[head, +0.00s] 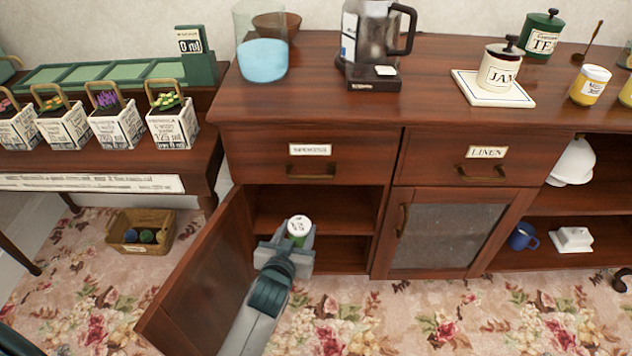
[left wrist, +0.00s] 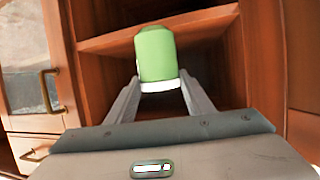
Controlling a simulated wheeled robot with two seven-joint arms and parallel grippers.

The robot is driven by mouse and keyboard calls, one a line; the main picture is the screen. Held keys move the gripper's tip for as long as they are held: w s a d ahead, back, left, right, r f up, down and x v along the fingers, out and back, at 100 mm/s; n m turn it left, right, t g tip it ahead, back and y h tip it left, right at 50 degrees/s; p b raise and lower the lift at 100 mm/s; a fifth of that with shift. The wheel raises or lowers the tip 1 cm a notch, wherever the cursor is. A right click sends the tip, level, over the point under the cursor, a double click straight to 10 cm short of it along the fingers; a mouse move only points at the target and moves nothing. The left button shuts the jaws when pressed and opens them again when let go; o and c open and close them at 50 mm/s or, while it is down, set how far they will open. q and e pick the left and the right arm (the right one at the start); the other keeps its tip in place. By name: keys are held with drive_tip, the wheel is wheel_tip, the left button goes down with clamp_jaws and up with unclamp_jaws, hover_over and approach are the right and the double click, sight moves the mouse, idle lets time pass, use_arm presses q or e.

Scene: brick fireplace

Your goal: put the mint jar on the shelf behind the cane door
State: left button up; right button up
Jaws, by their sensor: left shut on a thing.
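The mint jar, green with a white lid, is in my left gripper (head: 292,246), whose fingers are shut on its sides. In the head view the jar (head: 299,228) is at the mouth of the open cabinet, with its white lid facing up. In the left wrist view the jar (left wrist: 157,56) is between the fingers (left wrist: 160,92), in front of the shelf (left wrist: 110,40). The shelf (head: 343,213) inside looks empty. My right gripper is not in view.
A closed door with a pale panel (head: 447,237) is to the right of the opening. A drawer (head: 308,158) sits above it. The cabinet top holds a coffee maker (head: 373,45), a glass vessel (head: 262,58) and jars. A basket (head: 141,234) is on the floor at left.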

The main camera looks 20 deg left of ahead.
use_arm(q)
drive_tip(key=shift+f, duration=0.1)
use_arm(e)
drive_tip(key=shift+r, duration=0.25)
use_arm(q)
drive_tip(key=shift+w, duration=0.1)
drive_tip(key=w+a+b, duration=0.1)
drive_tip(key=w, duration=1.3)
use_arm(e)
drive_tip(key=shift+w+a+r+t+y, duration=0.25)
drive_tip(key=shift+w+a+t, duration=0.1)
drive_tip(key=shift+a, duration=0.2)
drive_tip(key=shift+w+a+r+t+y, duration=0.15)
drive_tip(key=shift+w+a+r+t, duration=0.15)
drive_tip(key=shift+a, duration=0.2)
use_arm(q)
drive_tip(key=shift+a+b, duration=0.1)
drive_tip(key=shift+b, duration=0.2)
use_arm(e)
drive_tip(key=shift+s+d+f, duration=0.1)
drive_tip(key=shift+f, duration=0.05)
